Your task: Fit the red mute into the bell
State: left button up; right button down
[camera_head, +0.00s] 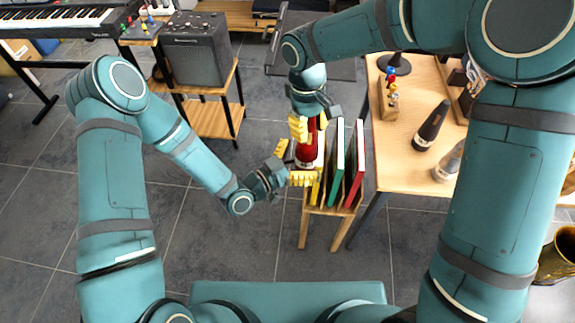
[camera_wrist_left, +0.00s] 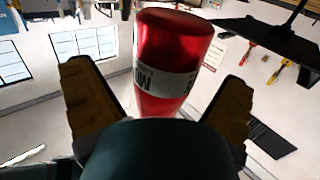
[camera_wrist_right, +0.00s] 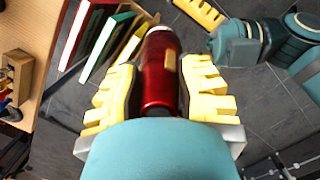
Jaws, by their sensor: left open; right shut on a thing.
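The red mute (camera_head: 306,155) is a shiny red cylinder with a pale lettered band. My right gripper (camera_head: 311,127) is shut on its upper part from above and holds it upright in the air. The right wrist view shows the mute (camera_wrist_right: 160,75) between the yellow fingers. My left gripper (camera_head: 291,165) is open, with its fingers on either side of the mute's lower part. In the left wrist view the mute (camera_wrist_left: 172,60) stands between the spread fingers, with gaps beside it. A golden bell (camera_head: 558,257) is at the lower right, partly cut off by the picture edge and my arm.
A rack (camera_head: 332,210) with upright books or records stands right beside my grippers. A wooden table (camera_head: 405,175) to the right carries a dark cone-shaped mute (camera_head: 432,126) and a grey one (camera_head: 447,162). An amplifier (camera_head: 197,50) stands at the back left. The floor at front left is clear.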

pick_arm(q)
jog(key=shift+x, duration=1.05)
jog(key=c, duration=1.3)
jog(key=shift+c, duration=0.3)
pick_arm(e)
jog(key=c, duration=0.7)
grip_release()
